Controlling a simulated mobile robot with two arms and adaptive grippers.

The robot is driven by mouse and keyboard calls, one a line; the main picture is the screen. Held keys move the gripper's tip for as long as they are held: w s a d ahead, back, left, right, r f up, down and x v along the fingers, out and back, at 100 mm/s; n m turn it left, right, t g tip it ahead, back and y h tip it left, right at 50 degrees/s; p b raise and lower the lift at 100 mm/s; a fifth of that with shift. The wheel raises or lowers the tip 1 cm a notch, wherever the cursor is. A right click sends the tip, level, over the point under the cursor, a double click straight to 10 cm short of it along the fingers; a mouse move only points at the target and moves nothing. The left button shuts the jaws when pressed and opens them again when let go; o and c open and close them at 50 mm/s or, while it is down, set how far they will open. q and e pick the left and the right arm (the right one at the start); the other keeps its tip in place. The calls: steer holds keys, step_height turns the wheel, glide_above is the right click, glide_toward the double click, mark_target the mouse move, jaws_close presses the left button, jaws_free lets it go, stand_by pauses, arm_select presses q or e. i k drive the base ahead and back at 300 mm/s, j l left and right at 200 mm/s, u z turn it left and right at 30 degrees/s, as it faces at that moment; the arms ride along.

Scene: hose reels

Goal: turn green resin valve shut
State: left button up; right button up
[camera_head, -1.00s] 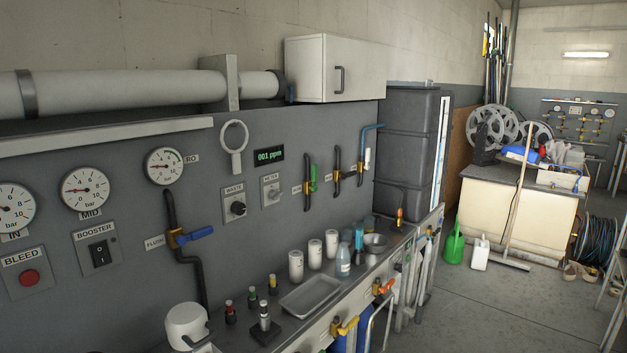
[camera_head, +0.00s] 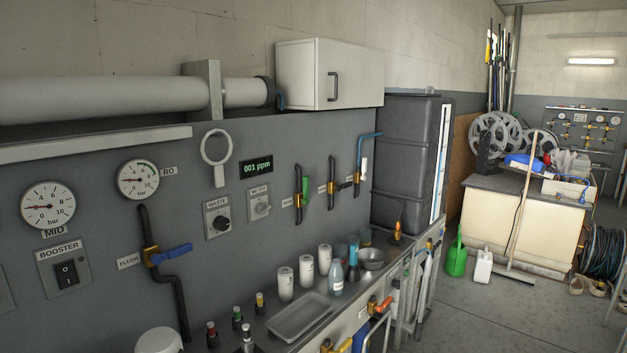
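The green resin valve handle (camera_head: 305,193) is on a dark pipe on the grey wall panel, right of the meter knob. Its handle stands roughly upright, in line with the pipe, beside a brass body. A small label to its left is too small to read. Two more pipe valves are to its right, one with a dark handle (camera_head: 344,186). Neither of my grippers shows in this view.
A bench below the panel holds a grey tray (camera_head: 299,318), white canisters (camera_head: 308,271), a bottle (camera_head: 336,278) and a bowl (camera_head: 372,259). The blue flush valve handle (camera_head: 172,254) sticks out at left. The floor at right (camera_head: 500,320) is mostly clear.

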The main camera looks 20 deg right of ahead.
mark_target(306, 200)
steer(key=i+l, duration=0.25)
steer(key=l, duration=0.15)
steer(key=i+l, duration=0.2)
steer(key=l, duration=0.15)
steer(key=i+l, duration=0.25)
steer(key=l, duration=0.15)
steer(key=i+l, duration=0.2)
steer(key=l, duration=0.15)
steer(key=i+l, duration=0.25)
steer(key=l, duration=0.15)
steer(key=i+l, duration=0.2)
steer(key=l, duration=0.15)
